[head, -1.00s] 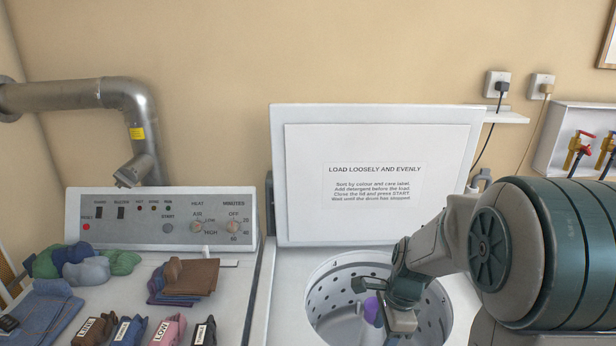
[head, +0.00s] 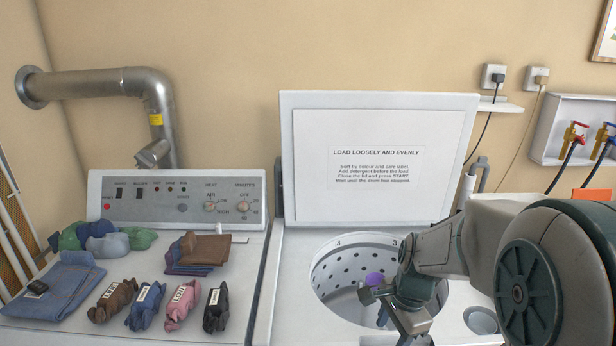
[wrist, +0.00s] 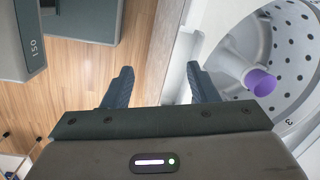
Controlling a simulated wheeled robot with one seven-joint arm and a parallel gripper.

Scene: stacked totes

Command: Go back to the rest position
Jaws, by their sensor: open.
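My gripper (wrist: 158,85) is open and empty. In the wrist view its two dark fingers stand apart, with wooden floor and the white washer edge behind them. In the head view my gripper (head: 380,305) is in front of the open washer drum (head: 335,272), toward its right side. The drum is perforated metal with a pale central post (wrist: 228,62). A purple cap (wrist: 261,82) tops the post; it also shows in the head view (head: 374,279), partly hidden by my gripper.
The washer lid (head: 380,205) stands open behind the drum. The dryer top at left holds labelled bundles (head: 182,305), folded jeans (head: 60,285), brown and dark folded cloths (head: 203,250) and rolled socks (head: 105,240). Taps (head: 573,137) are on the right wall.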

